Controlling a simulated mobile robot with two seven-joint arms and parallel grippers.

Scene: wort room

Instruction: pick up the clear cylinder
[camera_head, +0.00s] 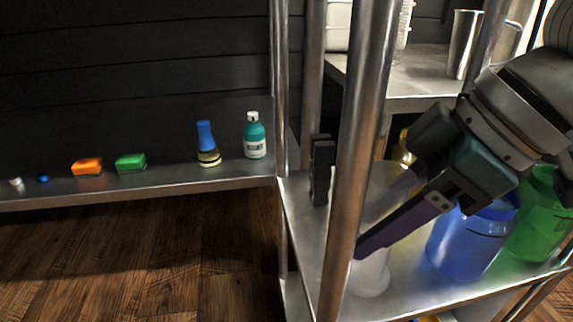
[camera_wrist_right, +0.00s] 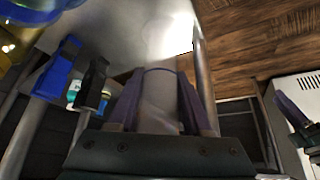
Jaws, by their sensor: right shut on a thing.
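The clear cylinder (camera_head: 372,275) is a pale, see-through upright vessel on the metal shelf behind the front post, partly hidden by the post and my gripper. My right gripper (camera_head: 378,232) reaches down from the upper right with its purple fingers around the cylinder. In the wrist view the cylinder (camera_wrist_right: 160,98) shows between the two fingers of my right gripper (camera_wrist_right: 163,95), which is shut on it. Whether its base touches the shelf is hard to tell. A purple finger of what looks like my left gripper (camera_wrist_right: 293,110) shows at the right of the wrist view; its opening is unclear.
A metal post (camera_head: 352,150) stands close in front of the cylinder. A blue container (camera_head: 463,245) and a green container (camera_head: 540,225) stand right of it. A black object (camera_head: 321,172) is behind left. A teal bottle (camera_head: 254,137) and small items line the left shelf.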

